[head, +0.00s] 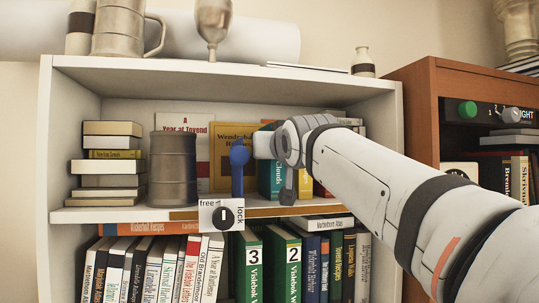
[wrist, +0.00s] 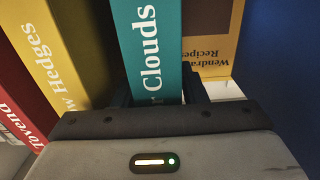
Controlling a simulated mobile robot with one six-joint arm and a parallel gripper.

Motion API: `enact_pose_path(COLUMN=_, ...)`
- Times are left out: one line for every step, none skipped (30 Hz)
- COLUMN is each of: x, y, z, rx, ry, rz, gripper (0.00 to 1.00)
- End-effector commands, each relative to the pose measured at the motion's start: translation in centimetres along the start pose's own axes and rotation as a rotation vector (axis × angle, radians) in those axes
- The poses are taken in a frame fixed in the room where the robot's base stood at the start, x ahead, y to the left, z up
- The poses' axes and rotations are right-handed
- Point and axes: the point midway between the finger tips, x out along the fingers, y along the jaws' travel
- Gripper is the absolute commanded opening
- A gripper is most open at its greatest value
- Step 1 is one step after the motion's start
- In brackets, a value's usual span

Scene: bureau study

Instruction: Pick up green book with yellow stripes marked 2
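The green book marked 2 (head: 287,268) stands upright on the lower shelf, its white label with the number facing out. A similar green book marked 3 (head: 252,268) stands just left of it. Their lower ends are cut off by the picture's edge. My gripper (wrist: 160,92) is above them, at the upper shelf. Its dark fingers are apart, either side of a teal book spine reading Clouds (wrist: 152,45); I cannot tell whether they touch it. In the head view my arm hides the fingertips. The book marked 2 does not show in the wrist view.
A blue lever (head: 238,170) and a free/lock dial plate (head: 221,214) stand at the upper shelf's front edge, close left of my gripper. Other books crowd both sides on the lower shelf.

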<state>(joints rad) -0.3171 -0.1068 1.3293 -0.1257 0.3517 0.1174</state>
Motion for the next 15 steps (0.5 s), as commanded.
enact_pose_path(x=0.17, y=0.0, z=-0.07, rx=0.0, ry=0.001, rz=0.0, gripper=0.38)
enact_pose_path(x=0.21, y=-0.02, z=-0.03, rx=0.0, ry=0.001, rz=0.0, gripper=0.38)
enact_pose_path(x=0.21, y=-0.03, z=0.0, rx=0.0, ry=0.001, rz=-0.001, gripper=0.38)
enact_pose_path(x=0.19, y=-0.04, z=0.01, rx=0.0, ry=0.001, rz=-0.001, gripper=0.38)
enact_pose_path(x=0.18, y=-0.04, z=0.02, rx=0.0, ry=0.001, rz=-0.001, gripper=0.38)
enact_pose_path(x=0.18, y=-0.06, z=0.02, rx=0.0, ry=0.001, rz=-0.001, gripper=0.38)
enact_pose_path(x=0.17, y=-0.06, z=0.02, rx=0.0, ry=0.001, rz=-0.001, gripper=0.38)
enact_pose_path(x=0.17, y=-0.07, z=0.03, rx=0.0, ry=0.001, rz=-0.001, gripper=0.36)
enact_pose_path(x=0.17, y=-0.08, z=0.03, rx=0.0, ry=0.001, rz=-0.001, gripper=0.32)
enact_pose_path(x=0.17, y=-0.08, z=0.03, rx=0.0, ry=0.001, rz=-0.002, gripper=0.3)
enact_pose_path(x=0.17, y=-0.09, z=0.03, rx=0.0, ry=0.001, rz=-0.002, gripper=0.28)
enact_pose_path(x=0.17, y=-0.09, z=0.03, rx=0.0, ry=0.001, rz=-0.002, gripper=0.24)
enact_pose_path(x=0.17, y=-0.1, z=0.03, rx=0.0, ry=0.001, rz=-0.002, gripper=0.22)
enact_pose_path(x=0.17, y=-0.1, z=0.04, rx=0.0, ry=0.001, rz=-0.002, gripper=0.19)
enact_pose_path(x=0.16, y=-0.11, z=0.03, rx=0.0, ry=0.001, rz=-0.002, gripper=0.16)
